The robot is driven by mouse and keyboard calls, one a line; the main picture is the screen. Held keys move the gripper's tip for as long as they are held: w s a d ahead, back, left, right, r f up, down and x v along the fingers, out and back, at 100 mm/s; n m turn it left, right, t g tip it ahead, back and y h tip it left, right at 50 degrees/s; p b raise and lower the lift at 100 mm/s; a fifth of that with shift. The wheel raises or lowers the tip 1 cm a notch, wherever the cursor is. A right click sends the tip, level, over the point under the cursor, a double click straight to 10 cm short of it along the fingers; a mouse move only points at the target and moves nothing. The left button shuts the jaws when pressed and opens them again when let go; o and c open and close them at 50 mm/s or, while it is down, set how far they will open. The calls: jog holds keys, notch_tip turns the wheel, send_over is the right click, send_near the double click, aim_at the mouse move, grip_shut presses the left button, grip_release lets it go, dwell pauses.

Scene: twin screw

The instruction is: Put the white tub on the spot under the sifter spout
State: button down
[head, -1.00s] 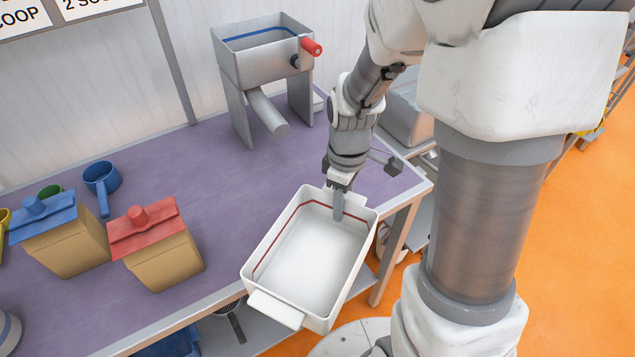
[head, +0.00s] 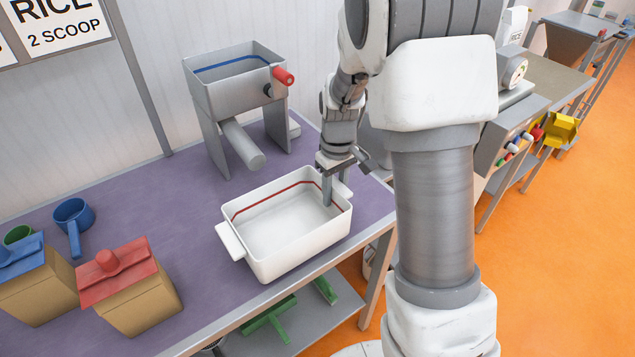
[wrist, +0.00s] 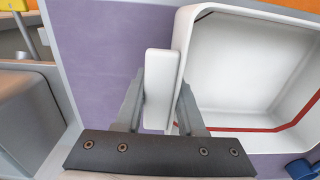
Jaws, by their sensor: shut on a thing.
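The white tub (head: 285,240) is an open rectangular tub with a red line inside and a handle at each end. In the head view it is over the front part of the purple table, in front of the sifter. My gripper (head: 328,185) is shut on the tub's right-end handle. In the wrist view the fingers (wrist: 160,105) straddle that handle (wrist: 161,85). I cannot tell whether the tub touches the table. The grey sifter (head: 235,85) stands at the back, its spout (head: 243,145) slanting down toward the front. The spot under the spout does not show clearly.
A red-lidded box (head: 130,285) and a blue-lidded box (head: 35,285) stand at the left of the purple table (head: 180,200). A blue scoop (head: 73,220) and a green cup (head: 18,235) lie behind them. Table surface between scoop and sifter is clear.

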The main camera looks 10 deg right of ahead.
aim_at(319, 182)
jog(key=w, duration=0.1)
jog(key=w+a, duration=0.1)
jog(key=w, duration=0.1)
jog(key=shift+w+a, duration=0.1)
jog(key=shift+a, duration=0.1)
jog(key=shift+w+a, duration=0.25)
jog(key=shift+w, duration=0.35)
jog(key=shift+w+a, duration=0.2)
jog(key=shift+w, duration=0.35)
jog(key=shift+f, duration=0.75)
jog(key=shift+f, duration=0.15)
jog(key=c, duration=0.5)
grip_release()
